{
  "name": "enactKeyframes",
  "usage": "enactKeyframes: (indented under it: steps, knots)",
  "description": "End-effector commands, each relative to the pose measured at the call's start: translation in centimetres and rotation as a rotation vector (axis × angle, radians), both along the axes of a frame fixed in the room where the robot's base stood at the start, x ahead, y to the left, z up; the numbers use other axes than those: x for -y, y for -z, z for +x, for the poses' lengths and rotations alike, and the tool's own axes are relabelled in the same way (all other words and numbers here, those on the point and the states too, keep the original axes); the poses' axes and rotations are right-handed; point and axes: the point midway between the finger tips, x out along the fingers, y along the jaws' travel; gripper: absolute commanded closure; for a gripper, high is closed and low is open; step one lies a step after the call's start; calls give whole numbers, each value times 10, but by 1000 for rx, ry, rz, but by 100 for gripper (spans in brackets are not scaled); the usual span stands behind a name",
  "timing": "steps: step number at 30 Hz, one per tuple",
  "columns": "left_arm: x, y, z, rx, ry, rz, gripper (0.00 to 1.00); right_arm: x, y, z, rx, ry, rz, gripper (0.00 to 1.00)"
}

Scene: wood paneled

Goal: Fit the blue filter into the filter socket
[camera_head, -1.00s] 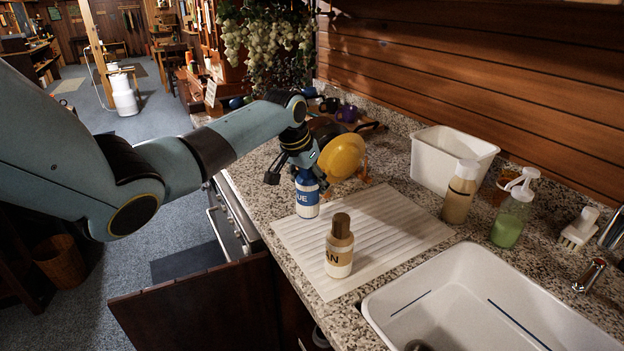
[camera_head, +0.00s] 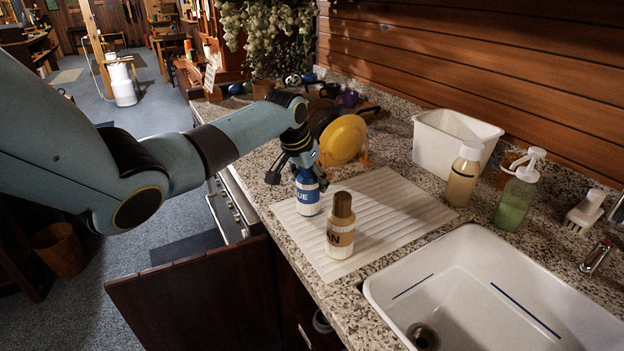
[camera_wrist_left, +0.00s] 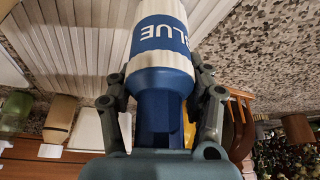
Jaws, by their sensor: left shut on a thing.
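The blue filter (camera_head: 308,197) is a bottle-shaped piece with a white body, a blue band lettered "BLUE" and a blue neck. It is upright at the left edge of the ribbed white mat; I cannot tell whether its base touches. My left gripper (camera_head: 302,173) is shut on its neck from above. The left wrist view shows the filter (camera_wrist_left: 163,50) between the two fingers (camera_wrist_left: 163,103). A similar filter with a tan band and brown neck (camera_head: 341,228) stands nearer on the mat. I cannot make out the filter socket; a pale round part (camera_head: 321,321) shows inside the cabinet opening below the counter.
The ribbed mat (camera_head: 410,205) has free room right of the filters. The sink (camera_head: 480,290) is at front right. A white bin (camera_head: 440,145), soap bottles (camera_head: 515,200) and a brush (camera_head: 583,215) stand behind. A yellow plate (camera_head: 343,138) stands beyond my gripper. A wooden door (camera_head: 195,300) hangs open.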

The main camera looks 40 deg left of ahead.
Motion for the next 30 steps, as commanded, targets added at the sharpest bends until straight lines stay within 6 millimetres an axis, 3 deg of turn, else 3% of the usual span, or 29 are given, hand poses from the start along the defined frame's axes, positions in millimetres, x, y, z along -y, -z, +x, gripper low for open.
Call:
enactKeyframes:
  steps: [1, 7, 18, 23, 30]
  knots:
    - [0, -1, 0, 1, 0, 0, 49, 0, 0, 1, 1, 0, -1, 62]
    - [0, -1, 0, 1, 0, 0, 23, 1, 0, 1, 2, 0, -1, 62]
    - [0, -5, -2, 1, 0, 0, 22, 1, 0, 4, 5, 0, -1, 62]
    - [0, -26, -10, 3, 2, 4, 22, 0, 0, 3, 4, 0, 0, 62]
    - [1, -77, -31, 4, 1, 5, 22, 0, 0, 2, 3, 0, 1, 62]
